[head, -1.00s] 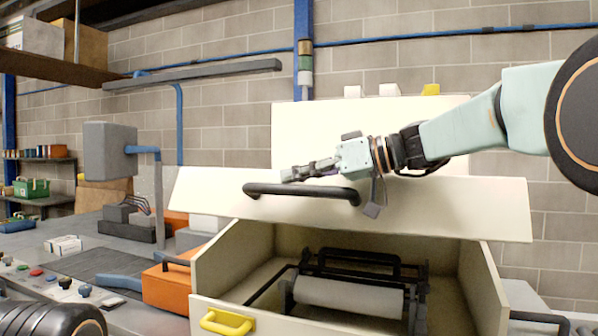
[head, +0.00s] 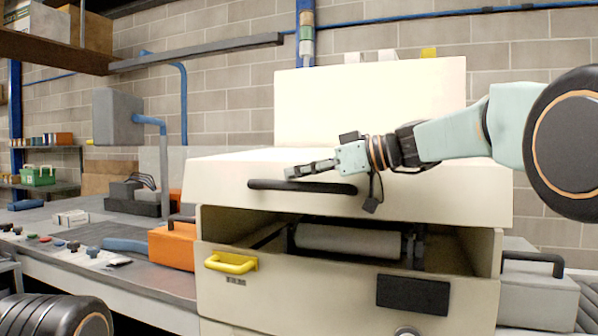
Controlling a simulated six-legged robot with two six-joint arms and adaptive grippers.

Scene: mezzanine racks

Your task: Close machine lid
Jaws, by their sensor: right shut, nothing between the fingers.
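The machine lid (head: 430,200) is a cream cover with a black bar handle (head: 300,187) along its front. It is tilted a little, with a dark gap between its front edge and the cream machine body (head: 335,285). A grey roller (head: 350,240) shows through the gap. My right gripper (head: 310,168) is shut and empty, lying over the lid's front just above the handle; whether it touches the lid I cannot tell. My left gripper is not in view.
An orange box (head: 172,247) stands left of the machine on the grey bench, near a row of knobs (head: 75,248). A yellow handle (head: 231,263) projects from the machine's front. A grey case (head: 540,285) stands at the right. A shelf overhangs at upper left.

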